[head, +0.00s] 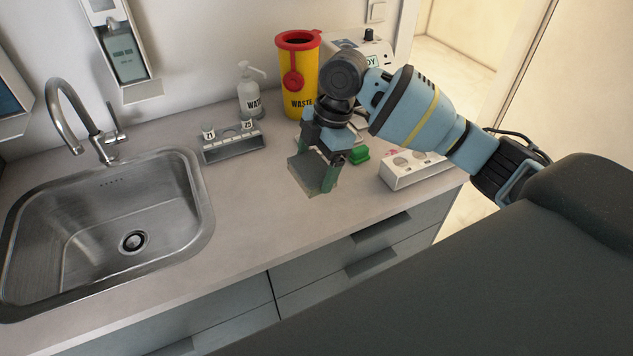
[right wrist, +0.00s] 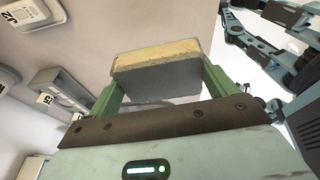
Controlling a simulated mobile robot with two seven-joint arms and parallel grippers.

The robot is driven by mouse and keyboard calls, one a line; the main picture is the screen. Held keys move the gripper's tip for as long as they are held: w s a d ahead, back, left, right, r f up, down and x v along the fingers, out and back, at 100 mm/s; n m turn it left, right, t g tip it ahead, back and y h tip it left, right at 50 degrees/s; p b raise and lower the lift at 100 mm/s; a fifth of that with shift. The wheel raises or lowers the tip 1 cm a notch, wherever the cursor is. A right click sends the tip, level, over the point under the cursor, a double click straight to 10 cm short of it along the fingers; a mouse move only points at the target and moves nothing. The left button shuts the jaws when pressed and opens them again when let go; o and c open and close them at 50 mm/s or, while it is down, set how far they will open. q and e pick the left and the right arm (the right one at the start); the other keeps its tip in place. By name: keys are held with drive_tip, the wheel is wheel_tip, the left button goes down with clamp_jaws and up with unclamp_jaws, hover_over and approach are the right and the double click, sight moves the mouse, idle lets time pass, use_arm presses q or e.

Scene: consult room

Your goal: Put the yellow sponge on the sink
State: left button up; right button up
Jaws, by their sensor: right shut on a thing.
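My right gripper (head: 317,174) hangs over the counter, right of the sink, with its fingers pointing down. It is shut on the yellow sponge (head: 299,170), whose grey side faces the head camera. In the right wrist view the sponge (right wrist: 155,60) shows a yellow layer and a grey layer, held between two green fingers (right wrist: 160,88). I cannot tell whether the sponge touches the counter. The steel sink (head: 70,220) is at the left, its basin empty, with a tap behind it. My left gripper is not seen.
A grey rack (head: 232,146) with small vials stands between sink and gripper. Behind are a pump bottle (head: 252,95) and a yellow waste bin (head: 297,75). A green block (head: 358,155) and a white holder (head: 412,169) are right of the gripper. The counter's front strip (head: 250,225) is clear.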

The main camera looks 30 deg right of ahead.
drive_tip(key=m, duration=0.2)
drive_tip(key=m+t, duration=0.1)
drive_tip(key=m, duration=0.1)
drive_tip(key=shift+s+a+r+m+h, duration=0.1)
drive_tip(key=shift+s+a+m+h, duration=0.1)
drive_tip(key=shift+m+h, duration=0.15)
drive_tip(key=m, duration=0.2)
drive_tip(key=m+t, duration=0.1)
drive_tip(key=m, duration=0.1)
drive_tip(key=shift+s+a+r+m+h, duration=0.1)
drive_tip(key=shift+a+r+m+h, duration=0.1)
drive_tip(key=shift+m+h, duration=0.15)
drive_tip(key=m, duration=0.2)
drive_tip(key=m+h, duration=0.1)
drive_tip(key=m, duration=0.1)
drive_tip(key=shift+s+a+r+m+t, duration=0.1)
drive_tip(key=shift+a+m+t, duration=0.1)
drive_tip(key=shift+m+t, duration=0.2)
drive_tip(key=m, duration=0.2)
drive_tip(key=m+h, duration=0.1)
drive_tip(key=m, duration=0.1)
drive_tip(key=shift+s+a+r+m, duration=0.1)
drive_tip(key=shift+s+m, duration=0.1)
drive_tip(key=shift+m, duration=0.1)
